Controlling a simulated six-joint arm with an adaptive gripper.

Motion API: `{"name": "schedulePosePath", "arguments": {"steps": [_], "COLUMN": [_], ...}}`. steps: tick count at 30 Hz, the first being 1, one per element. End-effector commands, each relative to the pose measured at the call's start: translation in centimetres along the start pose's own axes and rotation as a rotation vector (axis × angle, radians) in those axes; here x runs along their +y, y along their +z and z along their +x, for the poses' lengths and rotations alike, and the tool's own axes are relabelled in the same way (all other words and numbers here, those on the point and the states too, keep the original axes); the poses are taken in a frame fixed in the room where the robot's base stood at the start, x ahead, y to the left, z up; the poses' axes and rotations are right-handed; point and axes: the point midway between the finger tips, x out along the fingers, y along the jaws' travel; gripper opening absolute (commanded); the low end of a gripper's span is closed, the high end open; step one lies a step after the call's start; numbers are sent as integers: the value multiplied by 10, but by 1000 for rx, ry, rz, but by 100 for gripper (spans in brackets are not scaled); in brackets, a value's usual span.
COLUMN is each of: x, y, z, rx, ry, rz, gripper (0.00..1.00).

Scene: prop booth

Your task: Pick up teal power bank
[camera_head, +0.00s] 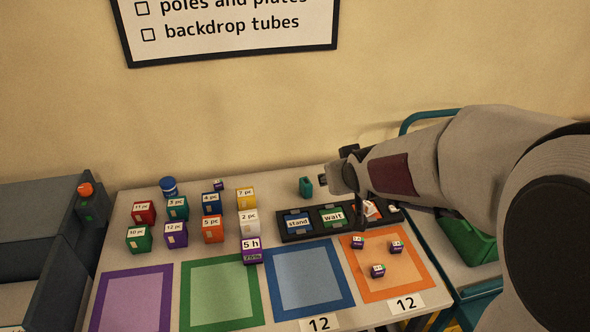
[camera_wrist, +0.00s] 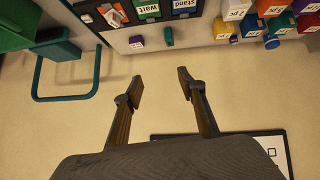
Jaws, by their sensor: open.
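The teal power bank (camera_head: 306,187) appears as a small teal block near the table's back edge in the head view, left of my wrist. In the wrist view a small teal block (camera_wrist: 169,37) shows near the table edge, beyond my fingertips. My gripper (camera_wrist: 160,82) is open and empty, with its two fingers apart. The fingers point at bare wall, clear of the teal block. In the head view my arm comes in from the right and partly hides the gripper.
A small purple block (camera_wrist: 136,41) is beside the teal block. A dark rack with "stand" and "wait" cards (camera_head: 298,222) is in front of it. Several labelled boxes (camera_head: 212,228) stand to the left. Small purple cubes (camera_head: 378,270) lie on the orange square (camera_head: 422,278).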

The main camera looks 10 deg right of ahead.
Motion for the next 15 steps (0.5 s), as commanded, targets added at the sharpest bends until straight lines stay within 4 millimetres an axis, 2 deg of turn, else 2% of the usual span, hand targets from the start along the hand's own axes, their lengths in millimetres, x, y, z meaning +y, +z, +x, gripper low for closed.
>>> {"name": "schedulePosePath", "arguments": {"steps": [3,15], "x": [1,0], "y": [-5,-14], "z": [26,104], "rx": [24,124], "ry": [-7,-46], "rz": [-6,-23], "gripper": [40,40]}}
